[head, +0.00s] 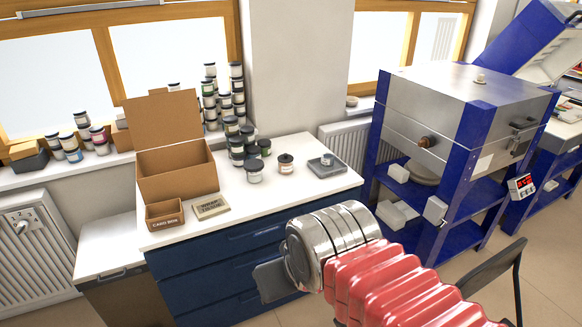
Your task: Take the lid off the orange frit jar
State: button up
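A small jar (286,164) with a dark top and a pale, orange-tinted body stands upright on the white countertop (215,222), right of the other jars. It looks like the orange frit jar, but it is too small to read. Its dark top looks like a lid in place. My gripper (272,281) is in front of the blue drawers, below and nearer than the jar, and apart from it. One grey finger shows at the left of the shiny metal wrist. The rest of the gripper is hidden, so I cannot see its opening.
A dark-lidded jar (254,171) stands just left of it, with several jars stacked behind. A grey tray (338,172) holding a small item is to the right. An open cardboard box (178,172), a small box (164,214) and a pad (211,207) are left. A kiln (465,105) stands right.

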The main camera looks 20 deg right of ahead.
aim_at(285, 158)
jog(key=k, duration=0.8)
jog(key=u, duration=0.45)
jog(key=i, duration=2.15)
jog(key=z, duration=0.5)
